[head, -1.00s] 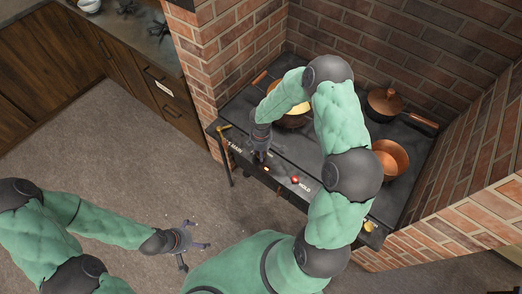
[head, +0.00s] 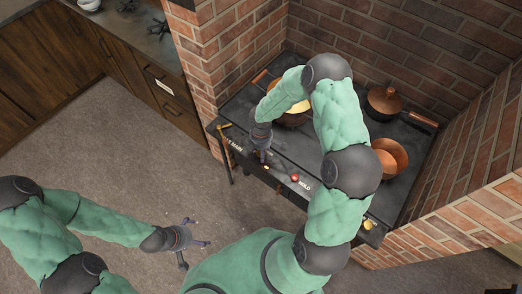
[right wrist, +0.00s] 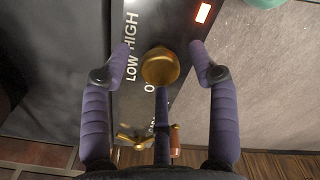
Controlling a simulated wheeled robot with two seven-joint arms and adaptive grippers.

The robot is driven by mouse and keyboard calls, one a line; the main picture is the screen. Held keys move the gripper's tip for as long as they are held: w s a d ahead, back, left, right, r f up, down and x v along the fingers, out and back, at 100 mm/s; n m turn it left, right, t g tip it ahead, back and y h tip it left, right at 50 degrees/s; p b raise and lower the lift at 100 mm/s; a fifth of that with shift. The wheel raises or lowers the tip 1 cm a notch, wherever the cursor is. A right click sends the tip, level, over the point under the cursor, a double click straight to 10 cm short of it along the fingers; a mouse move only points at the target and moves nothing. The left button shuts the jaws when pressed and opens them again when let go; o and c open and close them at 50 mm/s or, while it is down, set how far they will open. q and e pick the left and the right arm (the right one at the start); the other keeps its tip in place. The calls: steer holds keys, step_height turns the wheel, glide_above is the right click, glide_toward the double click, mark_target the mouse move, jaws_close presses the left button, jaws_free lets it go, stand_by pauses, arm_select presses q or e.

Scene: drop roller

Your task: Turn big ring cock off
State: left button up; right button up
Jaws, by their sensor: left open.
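A round brass knob (right wrist: 160,67) shows in the right wrist view on the dark front panel, with the words LOW and HIGH beside it. I cannot tell whether it is the big ring cock, as no ring name is readable there. My right gripper (right wrist: 163,62) is open, its purple fingers on either side of the knob with gaps; the middle finger points at it from below. In the head view the right gripper (head: 262,158) is at the stove's front edge and hides the knob. My left gripper (head: 188,238) is open and empty above the floor, away from the stove.
The stove (head: 240,112) carries a left pan (head: 291,118), a lidded pan (head: 384,101) and an open copper pot (head: 390,157). A red button (head: 295,177) marked HOLD and a brass handle (head: 224,127) are on its front. Brick walls (head: 450,50) enclose it. Floor to the left is clear.

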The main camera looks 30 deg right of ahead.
steer(key=shift+r, duration=0.1)
step_height(320, 180, up, 12)
stand_by(0.5)
stand_by(0.5)
steer(key=s+a+f+m+y, duration=0.4)
steer(key=s+a+f+m, duration=1.2)
steer(key=s+a, duration=0.1)
steer(key=shift+a+f, duration=0.35)
steer(key=shift+a, duration=0.2)
